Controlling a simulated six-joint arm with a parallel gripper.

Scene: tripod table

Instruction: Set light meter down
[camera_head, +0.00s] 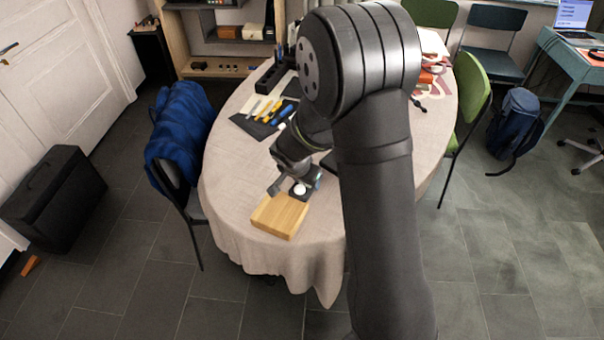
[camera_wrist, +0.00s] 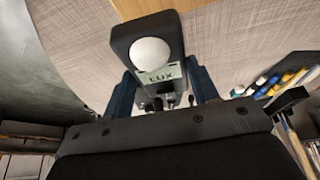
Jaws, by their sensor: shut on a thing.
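The light meter (camera_wrist: 148,55) is a dark device with a white dome and a small display reading LUX. In the wrist view it sits between the two fingers of my gripper (camera_wrist: 163,92), which is shut on it. In the head view the meter (camera_head: 299,189) shows as a small dark shape with a white dot, at the near end of the oval table (camera_head: 228,208). My gripper (camera_head: 294,186) is there just behind a light wooden block (camera_head: 280,216). I cannot tell whether the meter touches the tablecloth. My arm hides part of the table.
A dark mat with yellow and blue tools (camera_head: 264,117) lies farther back on the table. A black tray (camera_head: 271,77) is beyond it. A chair with a blue jacket (camera_head: 180,130) stands at the left, a green chair (camera_head: 470,100) at the right. Bare cloth lies left of my gripper.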

